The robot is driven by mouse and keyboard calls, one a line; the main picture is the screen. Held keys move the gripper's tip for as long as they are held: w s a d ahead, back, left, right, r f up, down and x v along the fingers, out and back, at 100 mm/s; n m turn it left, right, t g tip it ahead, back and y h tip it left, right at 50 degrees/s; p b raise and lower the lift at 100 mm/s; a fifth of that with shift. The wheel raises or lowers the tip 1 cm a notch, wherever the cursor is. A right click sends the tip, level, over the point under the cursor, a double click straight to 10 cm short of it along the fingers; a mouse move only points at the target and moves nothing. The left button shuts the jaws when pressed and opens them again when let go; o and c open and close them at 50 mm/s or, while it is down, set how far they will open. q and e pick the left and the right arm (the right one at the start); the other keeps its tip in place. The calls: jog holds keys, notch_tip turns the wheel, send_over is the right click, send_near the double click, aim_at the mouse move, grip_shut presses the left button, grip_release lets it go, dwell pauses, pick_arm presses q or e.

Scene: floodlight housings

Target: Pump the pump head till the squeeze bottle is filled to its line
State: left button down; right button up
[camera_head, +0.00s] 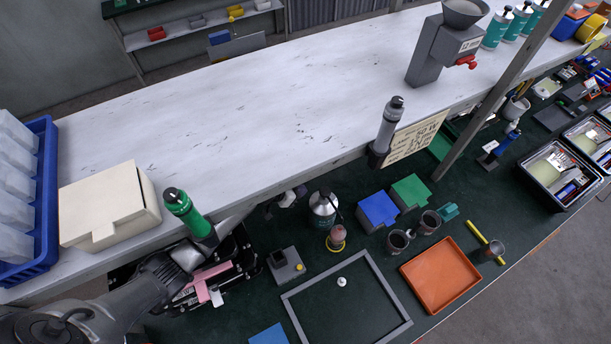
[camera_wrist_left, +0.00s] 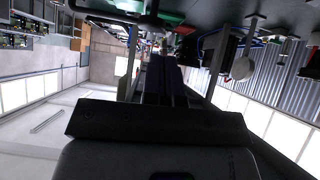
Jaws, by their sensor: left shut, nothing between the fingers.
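A dark pump bottle (camera_head: 322,211) with a pale label and black pump head (camera_head: 324,192) stands on the green mat just below the white shelf's edge. A small pinkish bottle (camera_head: 337,234) with a yellow ring around its base stands just in front of it, apparently the squeeze bottle. Its line and fill level are too small to read. My left arm comes in at the lower left, well left of both bottles; its hand is hard to separate from dark parts there. My left gripper (camera_wrist_left: 165,65) is shut and empty in the left wrist view. My right gripper is out of view.
The raised white shelf (camera_head: 250,110) overhangs the back of the mat. A green-topped tool (camera_head: 185,205) stands at its edge near my left arm. A grey block (camera_head: 286,266), grey frame (camera_head: 290,309), blue box (camera_head: 377,210) and orange tray (camera_head: 440,276) surround the bottles.

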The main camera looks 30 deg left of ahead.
pick_arm(q)
jog(key=s+d+g, duration=0.1)
jog(key=s+d, duration=0.2)
jog(key=s, duration=0.3)
jog(key=s+d+g+y, duration=0.1)
jog(key=s+d, duration=0.1)
jog(key=s, duration=0.4)
jog(key=s+d+g, duration=0.1)
jog(key=s+d, duration=0.2)
jog(key=s, duration=0.3)
jog(key=s+a+r+n+y+p, duration=0.1)
jog(key=s+r+n+y, duration=0.1)
jog(key=s+r, duration=0.3)
jog(key=s+a+r+n+g+y+p, duration=0.1)
jog(key=s+a+r+n+y+p, duration=0.1)
jog(key=s+r, duration=0.4)
jog(key=s, duration=0.5)
jog(key=shift+s+r+g+p, duration=0.25)
jog(key=shift+g+p, duration=0.05)
jog(key=shift+a, duration=0.1)
